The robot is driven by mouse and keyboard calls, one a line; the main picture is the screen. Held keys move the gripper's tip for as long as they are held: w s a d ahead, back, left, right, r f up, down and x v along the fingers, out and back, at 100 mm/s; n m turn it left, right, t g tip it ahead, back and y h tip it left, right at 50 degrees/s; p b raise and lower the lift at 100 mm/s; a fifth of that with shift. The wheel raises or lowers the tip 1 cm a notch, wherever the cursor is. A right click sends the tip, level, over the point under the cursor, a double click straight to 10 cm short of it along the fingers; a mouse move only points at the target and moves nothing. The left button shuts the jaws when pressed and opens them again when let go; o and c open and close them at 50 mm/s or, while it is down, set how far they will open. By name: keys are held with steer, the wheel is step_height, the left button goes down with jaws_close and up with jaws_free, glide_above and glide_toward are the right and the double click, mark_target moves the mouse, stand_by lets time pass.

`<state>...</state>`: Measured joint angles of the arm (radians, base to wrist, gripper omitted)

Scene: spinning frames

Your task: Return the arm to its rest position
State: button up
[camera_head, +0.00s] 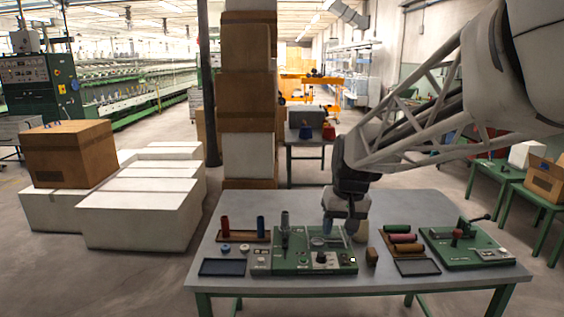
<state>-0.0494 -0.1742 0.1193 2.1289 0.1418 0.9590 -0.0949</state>
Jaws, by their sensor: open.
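My gripper (340,232) hangs at the end of my arm, which reaches in from the upper right. It is low over the middle of the grey table (400,205), beside the green control panel (305,262). Its jaws are open, and I see nothing held between them. The fingertips are small and partly blend with the clear plate and parts on the panel, so I cannot tell whether they touch anything.
A rack with a red spool (225,227) and a blue spool (261,226) stands left on the table. Lying spools (403,238) and a second green panel (465,246) with a lever are at right. Two dark trays (222,267) lie in front. Stacked boxes (247,100) rise behind the table.

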steer(key=s+d+f, duration=0.1)
steer(key=s+d, duration=0.1)
steer(key=s, duration=1.1)
steer(key=s+d+f+m+t+h, duration=0.1)
steer(key=s+d, duration=0.2)
steer(key=s, duration=1)
steer(key=shift+s+f+h, duration=0.25)
steer(key=shift+h, duration=0.05)
